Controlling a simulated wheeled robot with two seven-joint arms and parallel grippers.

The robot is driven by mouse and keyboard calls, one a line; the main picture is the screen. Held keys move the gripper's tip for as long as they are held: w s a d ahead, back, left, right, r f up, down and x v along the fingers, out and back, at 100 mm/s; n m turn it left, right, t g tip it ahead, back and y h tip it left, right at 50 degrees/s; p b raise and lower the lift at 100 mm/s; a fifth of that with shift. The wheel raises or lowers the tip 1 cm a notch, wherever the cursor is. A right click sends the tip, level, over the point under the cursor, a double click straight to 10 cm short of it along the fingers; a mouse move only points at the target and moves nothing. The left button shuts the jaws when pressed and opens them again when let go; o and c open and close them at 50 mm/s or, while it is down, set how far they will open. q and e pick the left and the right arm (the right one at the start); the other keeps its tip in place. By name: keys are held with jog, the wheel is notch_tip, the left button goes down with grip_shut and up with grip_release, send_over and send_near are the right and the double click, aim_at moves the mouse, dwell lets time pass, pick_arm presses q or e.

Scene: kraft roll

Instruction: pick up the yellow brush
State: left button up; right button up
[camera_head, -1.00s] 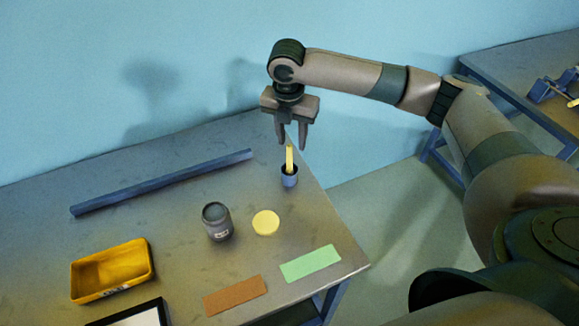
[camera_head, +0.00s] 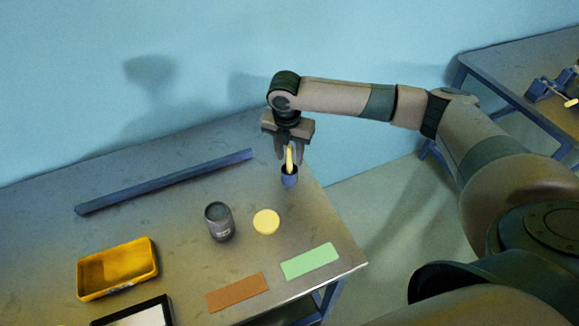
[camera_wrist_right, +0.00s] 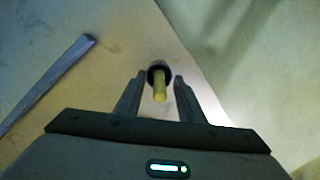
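The yellow brush (camera_head: 290,157) stands upright in a small blue cup (camera_head: 289,178) near the table's back right edge. In the right wrist view the brush (camera_wrist_right: 160,88) shows between the fingers, with the dark cup rim (camera_wrist_right: 158,69) beyond. My right gripper (camera_head: 290,158) points down over the cup with its fingers around the upper part of the brush. In the right wrist view the gripper (camera_wrist_right: 157,88) is open, with a gap between the brush and each finger. My left gripper is in neither view.
A blue bar (camera_head: 165,182) lies along the back of the table. A dark grey jar (camera_head: 219,222), a yellow disc (camera_head: 266,222), a green pad (camera_head: 310,261), a brown pad (camera_head: 237,291) and a yellow tray (camera_head: 117,268) stand nearer. A second table (camera_head: 515,70) is at right.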

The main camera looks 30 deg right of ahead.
aim_at(289, 171)
jog(key=shift+w+d+f, duration=0.1)
jog(key=shift+f, duration=1.05)
grip_shut()
